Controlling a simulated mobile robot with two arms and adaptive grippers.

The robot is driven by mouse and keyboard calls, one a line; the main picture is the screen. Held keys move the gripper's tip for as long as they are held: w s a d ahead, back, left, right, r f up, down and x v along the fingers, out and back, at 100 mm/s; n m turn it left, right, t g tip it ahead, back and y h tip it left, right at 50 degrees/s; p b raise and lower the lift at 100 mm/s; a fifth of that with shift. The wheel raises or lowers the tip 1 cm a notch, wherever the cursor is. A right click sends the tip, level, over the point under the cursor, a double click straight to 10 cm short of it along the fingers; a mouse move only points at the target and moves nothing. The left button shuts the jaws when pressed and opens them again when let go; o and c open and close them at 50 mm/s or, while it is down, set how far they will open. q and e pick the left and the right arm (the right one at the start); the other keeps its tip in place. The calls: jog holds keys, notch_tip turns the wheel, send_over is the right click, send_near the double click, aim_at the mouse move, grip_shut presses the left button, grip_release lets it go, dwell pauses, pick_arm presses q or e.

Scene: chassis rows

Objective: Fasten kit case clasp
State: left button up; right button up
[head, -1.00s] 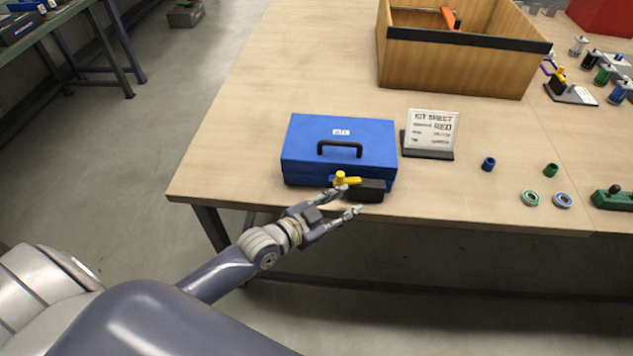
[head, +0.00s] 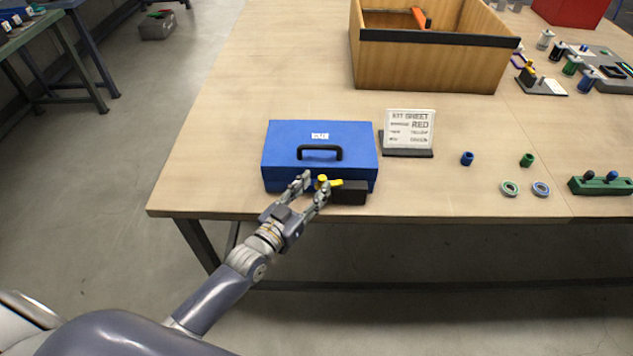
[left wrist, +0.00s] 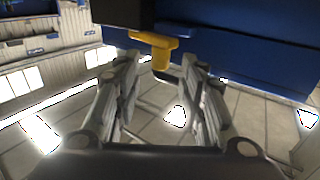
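The blue kit case (head: 320,143) stands shut near the front edge of the table, its black handle (head: 319,150) on the lid. A yellow clasp (head: 335,183) is on its front face, beside a black block (head: 348,193). My left gripper (head: 316,184) is at the front of the case, fingers apart, close to the clasp's left end. In the left wrist view the left gripper (left wrist: 160,68) is open and empty; the yellow clasp (left wrist: 160,46) shows just beyond and between the fingertips. I cannot tell whether they touch it. My right gripper is not in view.
A kit sheet (head: 409,128) on a black stand is right of the case. A wooden bin (head: 425,65) stands behind. Blue and green small parts (head: 467,158) and rings (head: 510,188) lie to the right. The table left of the case is clear.

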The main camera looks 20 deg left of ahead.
pick_arm(q)
jog(key=shift+x, duration=1.05)
grip_shut()
jog(key=shift+w+a+m+g+h+b, duration=0.2)
jog(key=shift+m+h+b, duration=0.15)
jog(key=shift+h+b, duration=0.2)
jog(key=shift+w+a+m+g+h+b, duration=0.1)
jog(key=shift+m+g+h+b, duration=0.1)
jog(key=shift+m+h+b, duration=0.25)
grip_release()
